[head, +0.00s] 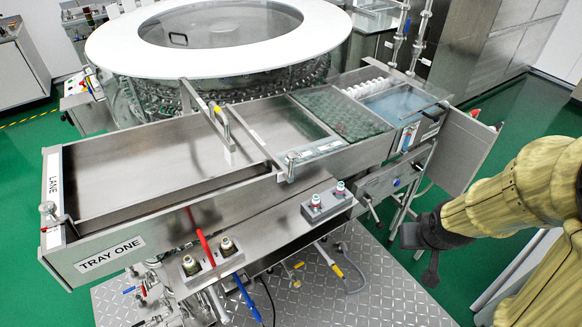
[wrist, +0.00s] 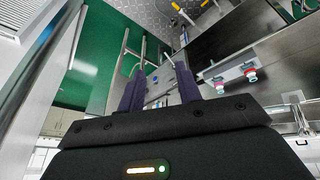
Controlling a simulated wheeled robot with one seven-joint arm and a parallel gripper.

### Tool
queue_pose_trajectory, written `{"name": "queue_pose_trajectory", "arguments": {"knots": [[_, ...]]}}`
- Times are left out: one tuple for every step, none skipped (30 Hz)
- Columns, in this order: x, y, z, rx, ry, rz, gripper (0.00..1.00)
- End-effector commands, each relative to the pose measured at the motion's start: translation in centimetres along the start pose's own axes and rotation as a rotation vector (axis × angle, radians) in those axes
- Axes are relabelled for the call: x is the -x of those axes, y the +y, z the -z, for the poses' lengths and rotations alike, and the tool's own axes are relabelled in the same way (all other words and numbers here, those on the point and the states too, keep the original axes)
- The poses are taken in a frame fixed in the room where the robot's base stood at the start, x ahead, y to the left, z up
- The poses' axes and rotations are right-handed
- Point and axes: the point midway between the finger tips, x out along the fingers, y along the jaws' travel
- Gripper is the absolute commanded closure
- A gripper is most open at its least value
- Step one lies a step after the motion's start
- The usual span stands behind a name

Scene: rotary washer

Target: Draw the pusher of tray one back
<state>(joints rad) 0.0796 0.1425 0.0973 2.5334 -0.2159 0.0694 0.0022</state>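Tray one (head: 75,254), a long steel trough with a "TRAY ONE" label, runs along the left of the bench in the head view. A steel crossbar with an upright, yellow-marked handle (head: 225,128) spans the trough near its right part; it looks like the pusher. The tray floor left of the bar is bare. My gripper (head: 421,258) is at the right of the head view, in front of the bench and well away from the bar. In the wrist view my gripper (wrist: 160,88) has its two dark fingers apart with nothing between them.
A round white-rimmed washer (head: 310,50) stands behind the tray. Red and blue levers (head: 201,240) and valve knobs stick out at the bench front. A glass-covered section (head: 345,112) and an open side panel (head: 462,150) lie to the right. Green floor is free around my gripper.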

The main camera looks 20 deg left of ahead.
Motion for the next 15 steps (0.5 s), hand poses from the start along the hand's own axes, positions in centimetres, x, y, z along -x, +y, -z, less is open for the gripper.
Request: {"name": "queue_pose_trajectory", "arguments": {"knots": [[-1.7,-0.2,0.9,0.056,0.042,0.016,0.66],[-2.5,-0.4,1.7,0.094,0.076,0.030,0.66],[-3.6,-0.9,2.7,0.144,0.124,0.055,0.66],[-4.3,-1.5,3.4,0.180,0.160,0.078,0.66],[-5.0,-2.1,4.0,0.213,0.197,0.103,0.66],[-5.8,-3.0,4.9,0.255,0.250,0.142,0.66],[-6.3,-3.8,5.5,0.284,0.290,0.174,0.66],[-6.7,-4.5,6.1,0.309,0.332,0.209,0.66],[-7.2,-5.7,6.8,0.342,0.389,0.259,0.66],[-7.5,-6.6,7.2,0.361,0.433,0.299,0.66],[-7.6,-7.5,7.7,0.380,0.477,0.342,0.66],[-7.7,-8.8,8.2,0.399,0.540,0.401,0.66],[-7.6,-9.7,8.6,0.411,0.587,0.446,0.66],[-7.5,-10.6,8.9,0.419,0.635,0.493,0.66],[-7.1,-11.7,9.2,0.426,0.702,0.559,0.66]]}}
